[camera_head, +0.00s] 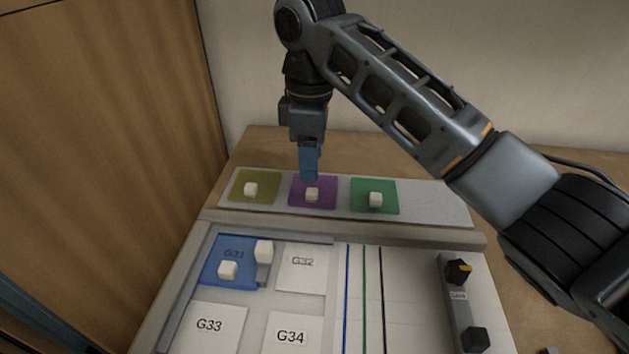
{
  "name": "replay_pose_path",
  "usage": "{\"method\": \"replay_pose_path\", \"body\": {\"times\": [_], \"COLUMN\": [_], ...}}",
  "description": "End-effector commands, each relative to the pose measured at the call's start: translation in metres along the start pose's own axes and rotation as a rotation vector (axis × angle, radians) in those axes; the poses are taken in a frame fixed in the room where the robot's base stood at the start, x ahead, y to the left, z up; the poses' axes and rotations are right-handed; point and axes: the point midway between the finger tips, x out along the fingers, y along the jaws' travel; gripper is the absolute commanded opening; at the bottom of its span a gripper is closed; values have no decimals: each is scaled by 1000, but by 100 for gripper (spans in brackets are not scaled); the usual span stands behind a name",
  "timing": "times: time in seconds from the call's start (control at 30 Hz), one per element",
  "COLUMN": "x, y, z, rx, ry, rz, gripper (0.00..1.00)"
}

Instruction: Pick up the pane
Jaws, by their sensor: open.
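Three coloured panes, each with a small white cube-shaped knob on top, lie in a row on a pale strip: an olive-yellow pane (267,186), a purple pane (328,199) and a green pane (361,202). A blue pane (212,266) with a white knob lies over the cell marked G31. My gripper (309,178) points down, open and empty, over the back part of the purple pane, just behind its knob in the picture. Its height above the pane is hard to judge. The view does not show the gap between its fingers.
The pale strip (440,208) has free room right of the green pane. A frame holds cells G32 (303,277), G33 (208,338) and G34 (291,322). A white block (264,250) stands beside the blue pane. Dark knobs (458,271) stand at right. A wooden panel (100,120) rises at left.

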Motion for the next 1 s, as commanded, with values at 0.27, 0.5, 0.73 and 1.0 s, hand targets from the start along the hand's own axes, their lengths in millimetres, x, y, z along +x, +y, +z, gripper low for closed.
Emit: {"method": "replay_pose_path", "body": {"times": [0.27, 0.5, 0.73, 1.0], "x": [29, 62, 69, 69], "y": [0, 0, 0, 0], "z": [-1, -4, -4, -4], "rx": [0, 2, 1, 0], "ry": [-2, -1, -1, 0], "rz": [-2, -1, 1, 1], "gripper": [53, 53, 53, 37]}}
